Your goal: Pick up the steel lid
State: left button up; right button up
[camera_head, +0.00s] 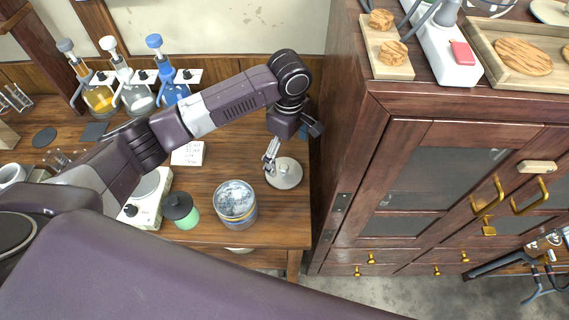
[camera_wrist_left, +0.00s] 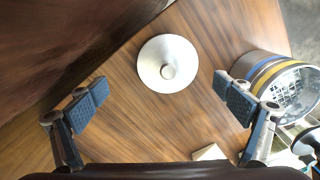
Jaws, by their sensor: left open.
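The steel lid (camera_head: 284,174) is a round silver disc with a small central knob. It lies flat on the wooden table, close to the table's right edge by the dark cabinet. In the left wrist view the lid (camera_wrist_left: 168,63) lies ahead of my fingertips, a little above the middle of the gap. My left gripper (camera_head: 290,140) hangs above and just behind the lid, apart from it. Its two blue-padded fingers (camera_wrist_left: 163,98) are spread wide with nothing between them. My right gripper is in neither view.
A steel pot with coloured bands (camera_head: 236,203) stands left of the lid, and shows at right in the wrist view (camera_wrist_left: 277,84). A green jar with black lid (camera_head: 181,212) and a white hotplate (camera_head: 150,199) are further left. The tall wooden cabinet (camera_head: 348,170) borders the table's right.

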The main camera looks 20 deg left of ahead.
aim_at(286, 168)
pick_arm(q)
jog(key=s+f, duration=0.1)
jog(key=f+p, duration=0.1)
jog(key=shift+s+f+p, duration=0.3)
jog(key=shift+s+f, duration=0.05)
notch_tip(286, 168, down, 2)
jog(key=shift+w+f, duration=0.1)
jog(key=shift+f, duration=0.15)
jog(key=shift+a+f, duration=0.1)
jog(key=shift+f, duration=0.25)
jog(key=shift+c, duration=0.3)
jog(key=c, duration=1.3)
pick_arm(e)
jog(key=s+r, duration=0.2)
jog(key=shift+s+d, duration=0.1)
jog(key=shift+s, duration=0.25)
